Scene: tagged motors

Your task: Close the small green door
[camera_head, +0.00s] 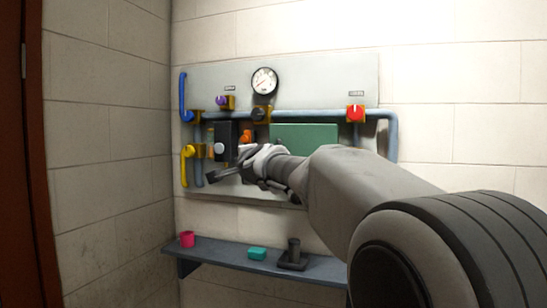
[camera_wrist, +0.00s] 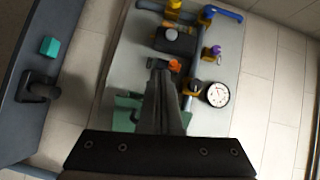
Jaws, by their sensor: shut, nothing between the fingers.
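The small green door (camera_head: 303,136) is on the grey wall panel, right of the black box. My arm hides its lower part in the head view. In the wrist view the green door (camera_wrist: 126,106) shows left of my fingers, partly covered by them. I cannot tell how far it stands open. My gripper (camera_head: 218,173) is shut and empty, in front of the panel and left of the door in the head view. In the wrist view my gripper (camera_wrist: 160,66) has its fingertips close to the orange knob (camera_wrist: 175,66); contact cannot be told.
The panel (camera_head: 225,75) carries a black box (camera_head: 225,135), a gauge (camera_head: 264,81), a red knob (camera_head: 355,112), blue pipes (camera_head: 320,116) and a yellow lever (camera_head: 184,165).

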